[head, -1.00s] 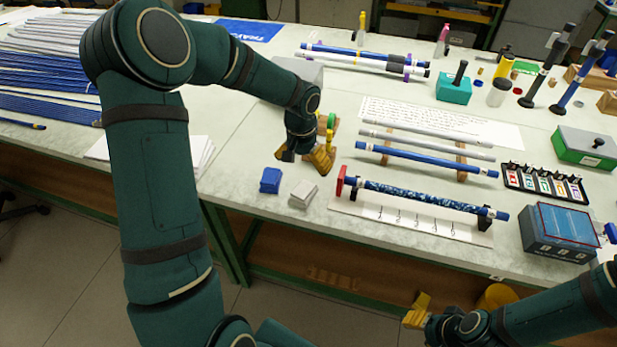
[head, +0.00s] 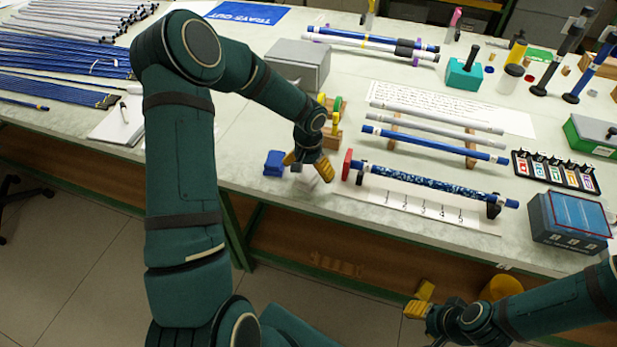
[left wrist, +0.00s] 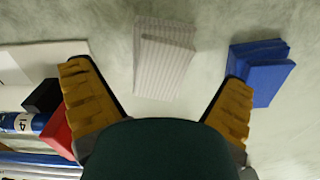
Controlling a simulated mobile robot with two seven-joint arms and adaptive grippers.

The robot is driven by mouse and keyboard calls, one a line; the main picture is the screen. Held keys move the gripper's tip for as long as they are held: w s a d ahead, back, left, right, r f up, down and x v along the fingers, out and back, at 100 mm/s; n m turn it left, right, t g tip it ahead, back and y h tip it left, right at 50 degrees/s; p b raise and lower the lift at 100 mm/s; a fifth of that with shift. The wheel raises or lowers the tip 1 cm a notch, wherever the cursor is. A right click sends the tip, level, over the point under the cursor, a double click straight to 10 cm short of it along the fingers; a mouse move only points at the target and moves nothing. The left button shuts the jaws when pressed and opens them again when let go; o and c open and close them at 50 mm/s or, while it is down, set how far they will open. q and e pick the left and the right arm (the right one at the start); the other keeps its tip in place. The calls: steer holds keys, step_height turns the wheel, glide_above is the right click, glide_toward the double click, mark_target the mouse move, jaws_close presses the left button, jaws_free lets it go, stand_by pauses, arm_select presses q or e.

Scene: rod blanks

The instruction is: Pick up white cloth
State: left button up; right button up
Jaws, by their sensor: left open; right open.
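The white cloth (left wrist: 164,58) is a small folded, faintly striped stack lying on the table in the left wrist view. In the head view the cloth (head: 309,176) is mostly hidden behind my left gripper (head: 309,167). In the left wrist view the open fingers of my left gripper (left wrist: 158,100) spread to either side of the cloth's near end, with nothing between them touching it that I can see. My right gripper (head: 421,300) is open and empty, low in front of the table.
A folded blue cloth (left wrist: 262,70) lies just beside the white one. A rod with a blue patterned wrap (head: 430,184) rests on a stand with a red end stop (head: 346,165). A grey box (head: 298,62) stands behind my left gripper.

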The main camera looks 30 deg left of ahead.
mark_target(308, 172)
arm_select(q)
step_height(308, 172, down, 2)
steer(key=shift+f, duration=0.2)
steer(key=c, duration=1.3)
step_height(308, 172, up, 10)
steer(key=shift+r+p, duration=0.1)
steer(key=shift+p, duration=0.75)
